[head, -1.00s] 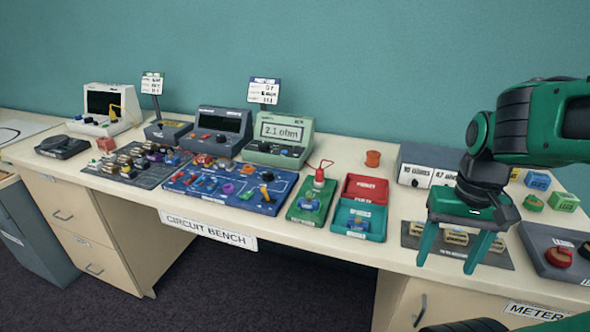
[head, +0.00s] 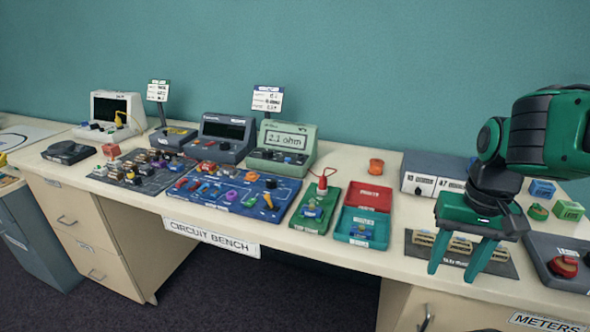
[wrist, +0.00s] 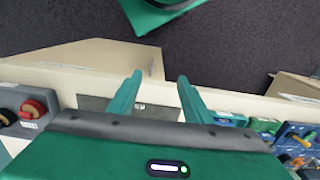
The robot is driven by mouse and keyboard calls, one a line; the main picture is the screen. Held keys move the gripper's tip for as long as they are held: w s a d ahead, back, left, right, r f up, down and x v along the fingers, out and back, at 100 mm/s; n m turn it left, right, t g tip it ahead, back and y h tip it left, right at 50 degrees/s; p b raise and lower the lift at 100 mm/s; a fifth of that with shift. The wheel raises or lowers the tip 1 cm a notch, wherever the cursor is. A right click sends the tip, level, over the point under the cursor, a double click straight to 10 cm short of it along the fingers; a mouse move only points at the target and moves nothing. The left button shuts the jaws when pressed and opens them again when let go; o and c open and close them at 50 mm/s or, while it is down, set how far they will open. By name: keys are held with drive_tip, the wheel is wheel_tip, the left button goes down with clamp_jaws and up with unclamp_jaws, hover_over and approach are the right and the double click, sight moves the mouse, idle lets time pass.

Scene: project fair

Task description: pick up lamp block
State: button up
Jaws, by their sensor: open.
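I cannot tell for certain which piece is the lamp block, as the labels are too small to read. Small blocks stand at the right of the bench, including a blue block (head: 542,189) and a green block (head: 569,211), partly beside my arm. My gripper (head: 455,272) is open and empty, fingers pointing down, in front of a dark tray (head: 494,268) with several tan pieces. In the wrist view my open gripper (wrist: 159,82) has nothing between its fingers.
A blue circuit board (head: 195,205), a green board (head: 305,220) with a red-topped part, and a red and teal box (head: 368,197) lie along the bench. A grey box with a red knob (head: 564,266) is at the right. Meters stand behind; open floor lies in front.

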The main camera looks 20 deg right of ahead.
drive_tip(key=w+a+r+m+t+y, duration=0.1)
drive_tip(key=w+a+r+m, duration=0.1)
drive_tip(key=w+m, duration=0.45)
drive_tip(key=w+a+r+m+t, duration=0.1)
drive_tip(key=w+a+m, duration=0.2)
drive_tip(key=w, duration=0.7)
drive_tip(key=m+y, duration=0.2)
drive_tip(key=m, duration=0.7)
approach(315, 206)
drive_tip(key=x, duration=0.4)
drive_tip(key=shift+w+d+f, duration=0.2)
drive_tip(key=shift+d+f, duration=0.15)
drive_tip(key=shift+t+y, duration=0.3)
drive_tip(key=shift+a+x, duration=0.15)
drive_tip(key=shift+x, duration=1.2)
drive_tip(key=shift+a+x, duration=0.1)
drive_tip(key=shift+x, duration=1.2)
drive_tip(key=shift+s, duration=0.1)
drive_tip(key=shift+r, duration=0.1)
clamp_jaws()
